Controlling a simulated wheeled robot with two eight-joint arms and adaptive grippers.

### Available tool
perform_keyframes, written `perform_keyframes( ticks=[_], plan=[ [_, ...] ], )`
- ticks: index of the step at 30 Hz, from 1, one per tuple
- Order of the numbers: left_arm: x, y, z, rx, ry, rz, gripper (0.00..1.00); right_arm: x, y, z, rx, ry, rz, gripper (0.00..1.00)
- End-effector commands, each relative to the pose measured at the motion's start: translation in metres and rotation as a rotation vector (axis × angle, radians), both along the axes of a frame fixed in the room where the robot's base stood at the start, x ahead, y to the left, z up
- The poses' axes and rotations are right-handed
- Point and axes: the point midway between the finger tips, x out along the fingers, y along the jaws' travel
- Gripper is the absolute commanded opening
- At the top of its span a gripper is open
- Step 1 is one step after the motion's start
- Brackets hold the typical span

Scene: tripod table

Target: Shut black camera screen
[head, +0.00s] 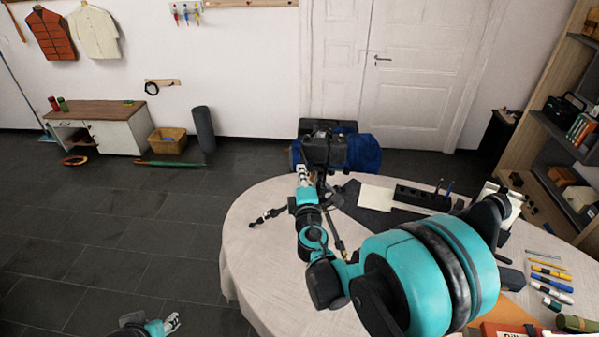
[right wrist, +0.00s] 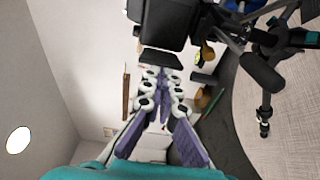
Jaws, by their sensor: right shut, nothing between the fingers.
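The black camera (head: 325,150) stands on a tripod (head: 337,232) at the far left part of the round table. My right gripper (head: 303,176) is just left of and below the camera body, shut and empty. In the right wrist view the camera body (right wrist: 165,25) is at the top, and a flat dark panel (right wrist: 160,59), apparently its screen, shows beneath it. The shut fingertips (right wrist: 161,75) are right by this panel; I cannot tell whether they touch it. My left gripper (head: 172,322) is low at the left, away from the table; its finger state is unclear.
The table (head: 250,240) has a pale cloth. A black organizer (head: 422,197), paper (head: 376,199) and several pens (head: 551,272) lie to the right of the camera. A blue bag (head: 363,153) is on the floor behind. The floor at left is mostly free.

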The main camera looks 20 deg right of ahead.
Motion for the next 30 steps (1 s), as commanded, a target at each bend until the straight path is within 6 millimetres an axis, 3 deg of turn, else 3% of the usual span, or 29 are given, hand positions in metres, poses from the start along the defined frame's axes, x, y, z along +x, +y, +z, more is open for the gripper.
perform_keyframes(
  ticks=[17, 30],
  plan=[
    [0.000, 0.000, -0.011, 0.000, 0.000, 0.000, 0.40, -0.006, -0.036, -0.001, 0.000, -0.001, 0.007, 0.00],
    [0.000, 0.000, -0.022, 0.000, 0.000, 0.000, 0.40, 0.004, -0.077, -0.002, 0.001, -0.003, 0.399, 0.00]
  ],
)
